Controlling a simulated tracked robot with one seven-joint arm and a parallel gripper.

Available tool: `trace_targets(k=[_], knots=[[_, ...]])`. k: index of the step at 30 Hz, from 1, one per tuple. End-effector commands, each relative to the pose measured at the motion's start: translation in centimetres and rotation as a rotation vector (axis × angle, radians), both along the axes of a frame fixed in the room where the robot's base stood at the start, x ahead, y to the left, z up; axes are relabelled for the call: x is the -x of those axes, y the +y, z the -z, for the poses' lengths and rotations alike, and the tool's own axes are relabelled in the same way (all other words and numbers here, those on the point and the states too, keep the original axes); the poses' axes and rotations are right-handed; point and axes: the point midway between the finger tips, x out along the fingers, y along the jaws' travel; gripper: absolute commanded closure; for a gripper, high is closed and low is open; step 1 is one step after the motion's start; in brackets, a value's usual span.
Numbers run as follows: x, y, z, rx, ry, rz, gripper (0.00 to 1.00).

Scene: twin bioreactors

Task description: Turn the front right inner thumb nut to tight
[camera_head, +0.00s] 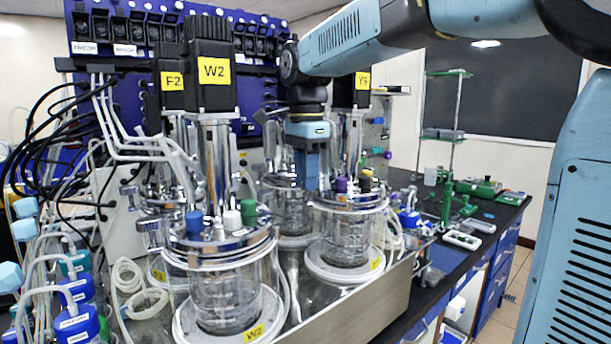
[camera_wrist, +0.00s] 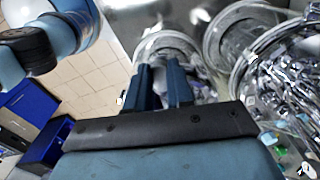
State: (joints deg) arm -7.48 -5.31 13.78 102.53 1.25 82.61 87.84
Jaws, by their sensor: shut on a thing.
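My gripper (camera_head: 309,184) points down at the left edge of the metal lid of the right glass vessel (camera_head: 346,235), the one below the motor labelled Y9. In the wrist view, the two blue fingers of my gripper (camera_wrist: 160,68) stand close together with a narrow gap between them. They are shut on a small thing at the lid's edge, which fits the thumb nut. The nut itself is hidden by the fingers in both views, so its turn cannot be seen.
The front vessel W2 (camera_head: 226,287) stands to the left, with blue, white and green caps on its lid. Purple and yellow caps (camera_head: 340,185) sit close to my gripper. Hoses and bottles crowd the left. A black bench (camera_head: 482,241) with green stands lies right.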

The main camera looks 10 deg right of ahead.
Motion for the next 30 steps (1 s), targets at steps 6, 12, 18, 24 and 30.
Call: trace_targets(k=[6,12,18,24,30], knots=[[0.0,0.0,0.0,0.000,0.000,0.001,1.00],[0.0,0.0,0.0,0.000,0.000,0.001,0.60],[0.0,0.0,0.0,0.000,0.000,0.000,0.53],[0.0,0.0,-0.4,0.000,0.000,0.000,0.53],[-0.1,0.0,-3.1,-0.001,-0.003,0.000,0.53]])
